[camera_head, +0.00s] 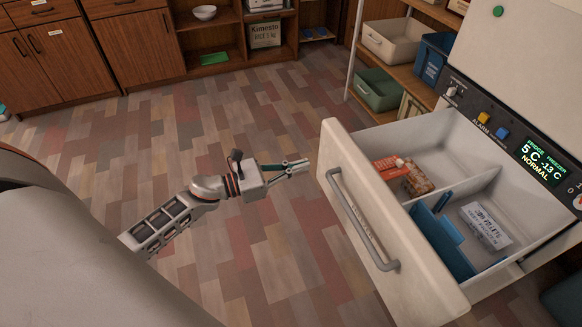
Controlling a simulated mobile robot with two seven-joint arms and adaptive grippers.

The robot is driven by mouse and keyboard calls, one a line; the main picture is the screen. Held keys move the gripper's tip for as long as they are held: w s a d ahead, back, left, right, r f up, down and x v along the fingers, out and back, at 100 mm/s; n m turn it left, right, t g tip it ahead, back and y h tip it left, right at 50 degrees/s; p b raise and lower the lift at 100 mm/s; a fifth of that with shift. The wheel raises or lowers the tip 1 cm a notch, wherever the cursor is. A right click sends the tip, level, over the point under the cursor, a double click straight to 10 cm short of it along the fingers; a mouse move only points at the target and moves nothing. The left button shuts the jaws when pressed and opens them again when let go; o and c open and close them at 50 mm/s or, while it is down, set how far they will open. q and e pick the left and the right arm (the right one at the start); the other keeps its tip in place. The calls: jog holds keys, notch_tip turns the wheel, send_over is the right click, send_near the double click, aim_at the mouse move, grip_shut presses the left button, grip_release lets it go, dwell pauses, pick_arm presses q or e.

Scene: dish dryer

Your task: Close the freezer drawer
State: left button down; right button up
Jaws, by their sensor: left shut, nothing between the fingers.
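The freezer drawer (386,262) is pulled out on the right, with a cream front panel and a grey bar handle (358,222). Inside, a divider separates an orange package (393,168) from a blue item (440,240) and a clear labelled container (486,225). My left gripper (303,165) is shut and empty. In the picture it appears just left of the drawer front's upper left end; I cannot tell whether they touch. My right gripper is not in view.
The freezer's control panel (510,147) reads 5 C and -13 C. Shelves with bins (392,42) stand behind the drawer. Wooden cabinets (130,45) line the back. The tiled floor (150,130) left of the drawer is clear.

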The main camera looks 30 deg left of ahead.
aim_at(341, 155)
pick_arm(q)
jog(key=x, duration=0.9)
jog(key=shift+w+d, duration=0.1)
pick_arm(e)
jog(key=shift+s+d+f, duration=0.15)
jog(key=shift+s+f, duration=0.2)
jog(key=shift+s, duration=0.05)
pick_arm(q)
jog(key=shift+w, duration=0.1)
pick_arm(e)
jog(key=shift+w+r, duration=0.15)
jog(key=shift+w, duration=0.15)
